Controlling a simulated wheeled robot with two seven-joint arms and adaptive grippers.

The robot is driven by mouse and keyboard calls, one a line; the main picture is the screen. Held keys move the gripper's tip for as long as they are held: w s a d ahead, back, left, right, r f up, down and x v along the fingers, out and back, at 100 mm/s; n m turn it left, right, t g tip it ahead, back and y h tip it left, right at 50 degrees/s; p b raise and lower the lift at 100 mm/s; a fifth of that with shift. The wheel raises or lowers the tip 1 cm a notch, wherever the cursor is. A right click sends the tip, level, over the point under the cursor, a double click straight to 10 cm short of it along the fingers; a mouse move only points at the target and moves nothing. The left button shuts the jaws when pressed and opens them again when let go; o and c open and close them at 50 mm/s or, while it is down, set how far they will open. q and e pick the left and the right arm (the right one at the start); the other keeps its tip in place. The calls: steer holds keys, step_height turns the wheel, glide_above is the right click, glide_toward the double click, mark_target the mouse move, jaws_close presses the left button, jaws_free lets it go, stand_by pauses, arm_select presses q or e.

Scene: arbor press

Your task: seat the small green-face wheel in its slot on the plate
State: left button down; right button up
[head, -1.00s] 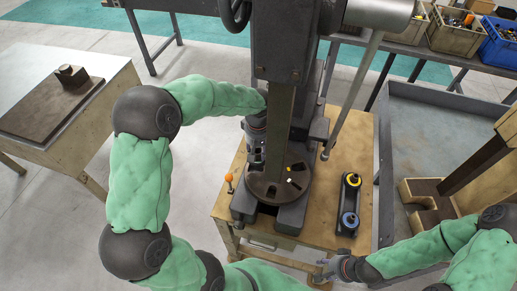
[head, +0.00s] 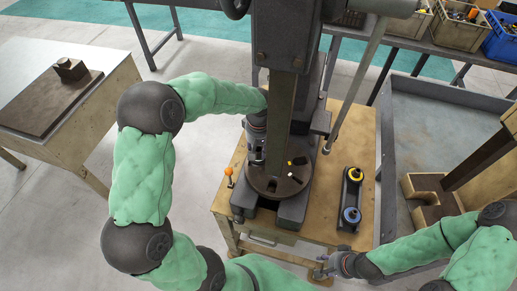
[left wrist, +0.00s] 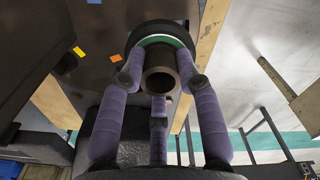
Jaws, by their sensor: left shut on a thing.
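The green-face wheel (left wrist: 160,39) is in my left gripper (left wrist: 160,80); the left wrist view shows its dark rim, green ring and brown tubular hub between the fingers. In the head view my left gripper (head: 257,150) is beside the press column, over the left back part of the round dark plate (head: 268,187); the wheel is not clear there. The plate carries small white and yellow marks and a dark opening. In the left wrist view the wheel overlaps a dark surface with coloured marks; I cannot tell whether they touch. My right gripper (head: 338,265) is low at the table's front, its fingers unclear.
The press column (head: 281,120) stands close to my left gripper. A black holder (head: 346,212) with yellow-face and blue-face wheels is on the wooden table (head: 378,150), right of the plate. An orange-knobbed peg (head: 229,172) stands at left. A grey tray bench (head: 430,120) is further right.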

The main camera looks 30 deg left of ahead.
mark_target(259, 149)
arm_select(q)
steer(key=shift+f+b, duration=1.2)
steer(key=shift+f, duration=0.3)
steer(key=c, duration=0.8)
jaws_free()
step_height(259, 149, up, 12)
